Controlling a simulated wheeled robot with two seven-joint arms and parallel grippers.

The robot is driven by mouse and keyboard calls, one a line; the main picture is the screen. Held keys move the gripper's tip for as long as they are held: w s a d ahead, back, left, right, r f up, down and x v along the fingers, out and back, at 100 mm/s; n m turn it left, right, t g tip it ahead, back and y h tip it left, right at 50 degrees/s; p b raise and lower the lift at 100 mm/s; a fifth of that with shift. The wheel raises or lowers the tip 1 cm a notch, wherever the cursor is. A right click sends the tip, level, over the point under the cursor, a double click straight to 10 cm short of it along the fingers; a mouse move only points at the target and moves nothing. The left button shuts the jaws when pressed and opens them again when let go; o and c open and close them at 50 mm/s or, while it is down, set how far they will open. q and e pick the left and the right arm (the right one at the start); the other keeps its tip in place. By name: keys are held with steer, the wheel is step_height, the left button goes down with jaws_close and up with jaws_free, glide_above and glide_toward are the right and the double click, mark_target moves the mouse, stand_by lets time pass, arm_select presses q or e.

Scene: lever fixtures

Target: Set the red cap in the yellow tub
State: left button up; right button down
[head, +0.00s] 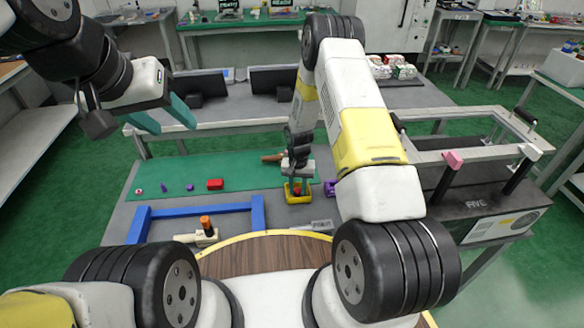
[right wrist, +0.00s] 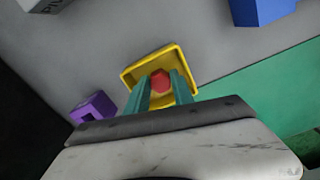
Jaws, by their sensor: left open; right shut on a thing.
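The yellow tub (head: 304,198) stands on the table, past the wooden front edge. The red cap (head: 297,190) shows as a small red patch over the tub. My right gripper (head: 297,183) is shut on the cap and points down into or just above the tub. In the right wrist view the red cap (right wrist: 160,81) sits between the two green fingers, within the outline of the yellow tub (right wrist: 130,76). I cannot tell whether the cap touches the tub's floor. My left gripper (head: 165,122) is open and empty, raised at the upper left.
A blue frame (head: 196,210) and an orange-topped fixture (head: 206,226) stand left of the tub. A purple block (head: 330,187) is right of it. A red block (head: 215,184) and small purple pieces lie on the green mat (head: 235,172). A lever rig (head: 480,165) stands right.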

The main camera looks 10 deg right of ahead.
steer(key=shift+f, duration=0.2)
steer(key=c, duration=1.4)
jaws_free()
steer(key=shift+o, duration=0.2)
steer(key=shift+r, duration=0.15)
